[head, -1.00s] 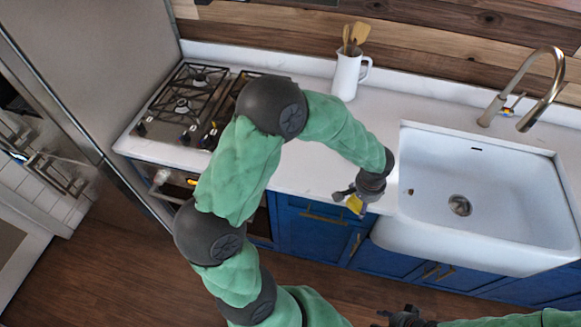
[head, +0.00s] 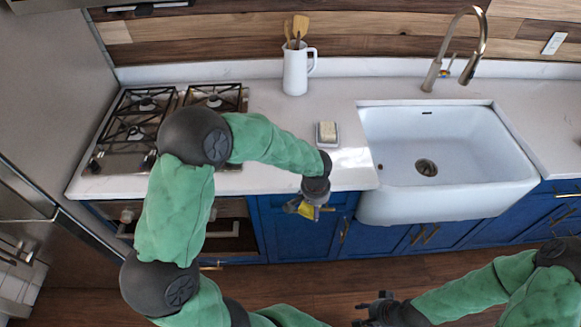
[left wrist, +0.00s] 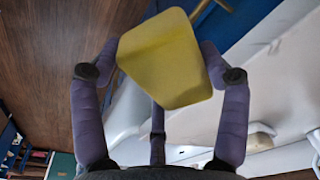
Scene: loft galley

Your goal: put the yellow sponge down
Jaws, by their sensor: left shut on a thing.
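The yellow sponge (head: 306,210) is held in my left gripper (head: 309,207), in front of the blue cabinets and just below the counter's front edge in the head view. The sponge touches no surface that I can see. My right gripper (head: 366,308) is low in the head view over the floor, with its fingers apart and nothing seen between them.
The white counter (head: 250,165) has free room between the stove (head: 150,125) and the white sink (head: 440,185). A small dish with a pale block (head: 328,132) stands left of the sink. A white jug (head: 296,72) with wooden utensils stands at the back.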

